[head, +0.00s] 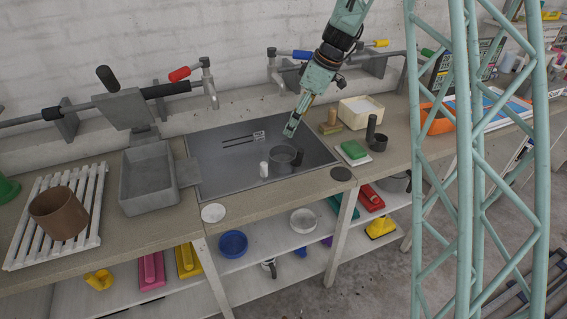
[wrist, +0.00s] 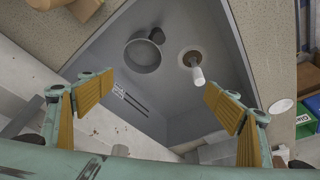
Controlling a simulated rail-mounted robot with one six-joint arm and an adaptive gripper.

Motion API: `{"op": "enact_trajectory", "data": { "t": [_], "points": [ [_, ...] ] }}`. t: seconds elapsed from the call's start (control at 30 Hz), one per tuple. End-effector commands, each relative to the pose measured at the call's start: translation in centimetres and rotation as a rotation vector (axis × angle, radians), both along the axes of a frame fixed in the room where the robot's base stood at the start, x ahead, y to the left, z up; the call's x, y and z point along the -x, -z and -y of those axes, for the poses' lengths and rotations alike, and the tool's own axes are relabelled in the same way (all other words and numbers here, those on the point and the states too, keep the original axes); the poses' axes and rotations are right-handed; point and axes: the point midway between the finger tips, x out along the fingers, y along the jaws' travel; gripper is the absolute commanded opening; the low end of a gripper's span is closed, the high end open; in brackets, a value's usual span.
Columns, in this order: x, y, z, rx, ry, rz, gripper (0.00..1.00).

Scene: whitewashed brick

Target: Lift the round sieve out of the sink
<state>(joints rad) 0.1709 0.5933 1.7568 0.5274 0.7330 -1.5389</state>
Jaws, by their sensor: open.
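The round sieve (head: 281,160) is a dark grey ring-shaped vessel with a handle. It lies inside the grey sink (head: 222,168), right of the white upright post. In the wrist view the sieve (wrist: 143,57) sits in the upper middle of the sink (wrist: 218,28), with its dark handle at its upper right. My gripper (head: 290,132) is above the sink, beyond the sieve in the head view. In the wrist view my gripper (wrist: 160,82) has its yellow-padded fingers spread wide with nothing between them. The sieve lies past the fingertips, apart from them.
A white post (wrist: 197,74) stands by the drain (wrist: 189,57), close to the sieve. A cream box (head: 361,111), a green-and-white sponge (head: 353,152) and a dark cup with handle (head: 377,140) stand right of the sink. A grey basin (head: 148,178) is at left.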

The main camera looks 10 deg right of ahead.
Motion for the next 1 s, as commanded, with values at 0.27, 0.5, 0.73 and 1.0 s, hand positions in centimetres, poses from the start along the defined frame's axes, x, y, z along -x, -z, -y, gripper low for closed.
{"op": "enact_trajectory", "data": {
  "t": [0.27,0.5,0.73,1.0],
  "points": [
    [-3.2,5.6,1.1,-0.006,-0.062,0.017,0.83],
    [-4.9,8.9,1.8,-0.009,-0.1,0.03,0.83],
    [-5.4,10.0,2.0,-0.011,-0.113,0.035,0.83],
    [-5.4,10.0,2.0,-0.011,-0.114,0.035,0.83]
  ]
}}
